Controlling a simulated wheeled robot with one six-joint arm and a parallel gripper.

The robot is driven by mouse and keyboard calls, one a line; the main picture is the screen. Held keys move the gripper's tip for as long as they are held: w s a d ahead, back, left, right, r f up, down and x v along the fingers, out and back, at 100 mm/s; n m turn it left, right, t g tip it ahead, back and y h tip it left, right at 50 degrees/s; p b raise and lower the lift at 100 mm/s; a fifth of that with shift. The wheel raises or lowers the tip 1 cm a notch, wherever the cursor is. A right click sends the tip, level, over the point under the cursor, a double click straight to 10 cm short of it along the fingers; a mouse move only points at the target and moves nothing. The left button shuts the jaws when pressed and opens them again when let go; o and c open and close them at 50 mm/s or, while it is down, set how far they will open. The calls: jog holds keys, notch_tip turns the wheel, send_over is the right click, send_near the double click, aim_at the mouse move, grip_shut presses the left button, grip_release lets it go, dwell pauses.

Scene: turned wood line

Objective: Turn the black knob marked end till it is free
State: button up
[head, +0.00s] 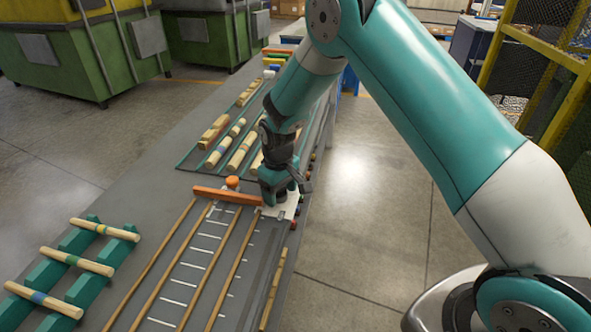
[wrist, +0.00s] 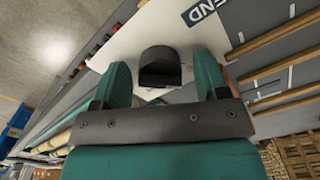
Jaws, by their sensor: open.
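The black knob (wrist: 160,68) shows in the wrist view on a white plate (wrist: 140,38). A blue label reading END (wrist: 203,10) is on the same plate. My gripper (wrist: 163,80) is open, with one green finger on each side of the knob.
An orange bar (head: 227,195) and an orange round cap (head: 232,182) lie just left of my gripper. Wooden rails (head: 190,262) run along the bench. Turned wood pieces rest on green racks (head: 90,235) at the left. The floor (head: 360,200) right of the bench is clear.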

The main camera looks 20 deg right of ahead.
jog(key=m, duration=0.4)
jog(key=shift+r+p, duration=0.1)
jog(key=shift+p, duration=0.2)
jog(key=m, duration=0.4)
jog(key=shift+m+p, duration=0.3)
jog(key=shift+p, duration=0.1)
jog(key=m, duration=0.2)
jog(key=shift+w+a+m+p, duration=0.1)
jog(key=shift+a+m+p, duration=0.05)
jog(key=shift+m+p, duration=0.2)
jog(key=m+p, duration=0.1)
jog(key=m, duration=0.3)
notch_tip(320, 180, up, 17)
jog(key=b, duration=0.3)
jog(key=s+a+r+n+y, duration=0.1)
jog(key=s+r+n, duration=0.1)
jog(key=s+n, duration=0.2)
jog(key=s+a+r+n+y+b, duration=0.1)
jog(key=s+r+n, duration=0.2)
jog(key=s, duration=0.7)
jog(key=s+a+r+n+y, duration=0.1)
jog(key=s+r+n, duration=0.1)
jog(key=s+n, duration=0.3)
jog(key=shift+s+a+r, duration=0.3)
jog(key=shift+s, duration=0.95)
jog(key=shift+n, duration=0.25)
